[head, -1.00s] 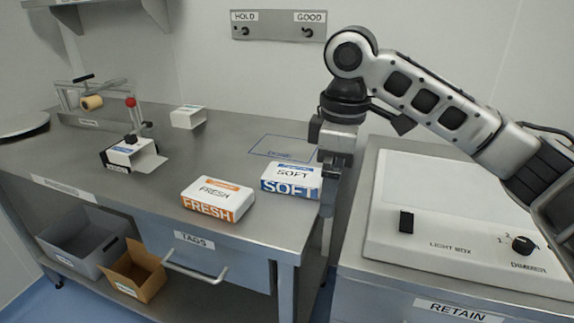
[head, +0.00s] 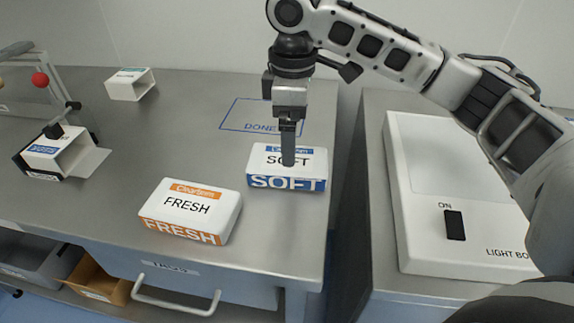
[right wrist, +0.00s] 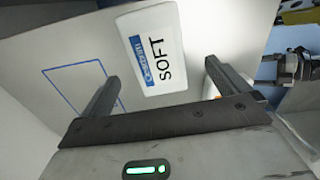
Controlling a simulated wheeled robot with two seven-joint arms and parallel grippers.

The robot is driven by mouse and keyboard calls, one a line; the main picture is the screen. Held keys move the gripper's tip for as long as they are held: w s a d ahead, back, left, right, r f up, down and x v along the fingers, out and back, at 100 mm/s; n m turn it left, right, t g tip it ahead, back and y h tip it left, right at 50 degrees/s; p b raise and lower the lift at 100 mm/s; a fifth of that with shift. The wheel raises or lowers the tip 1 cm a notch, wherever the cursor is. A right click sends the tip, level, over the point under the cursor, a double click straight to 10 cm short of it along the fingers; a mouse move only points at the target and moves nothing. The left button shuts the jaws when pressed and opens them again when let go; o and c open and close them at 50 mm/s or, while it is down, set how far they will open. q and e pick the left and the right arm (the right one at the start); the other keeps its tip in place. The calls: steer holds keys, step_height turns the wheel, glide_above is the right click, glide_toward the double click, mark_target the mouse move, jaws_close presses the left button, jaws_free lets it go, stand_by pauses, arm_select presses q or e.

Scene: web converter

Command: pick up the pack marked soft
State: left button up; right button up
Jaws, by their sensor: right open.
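The pack marked soft (head: 262,167) is white with a blue band and lies flat near the right edge of the metal table. It also shows in the right wrist view (right wrist: 152,50), ahead of the fingers and roughly between them. My right gripper (head: 288,160) is above the pack in the head view, its finger covering part of the pack's top. In the right wrist view the gripper (right wrist: 160,88) is open, its two fingers apart with nothing between them. Whether the fingers touch the pack is unclear.
A white and orange pack marked fresh (head: 192,207) lies left of the soft pack. A blue outline marked done (head: 245,116) is behind it. Open cartons stand at the left, one white (head: 130,86). A light box (head: 420,220) is across a gap to the right.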

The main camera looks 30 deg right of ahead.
steer(key=f, duration=0.8)
steer(key=shift+w+d+f, duration=0.1)
steer(key=shift+w+d, duration=0.05)
steer(key=shift+w, duration=0.1)
steer(key=c, duration=1.1)
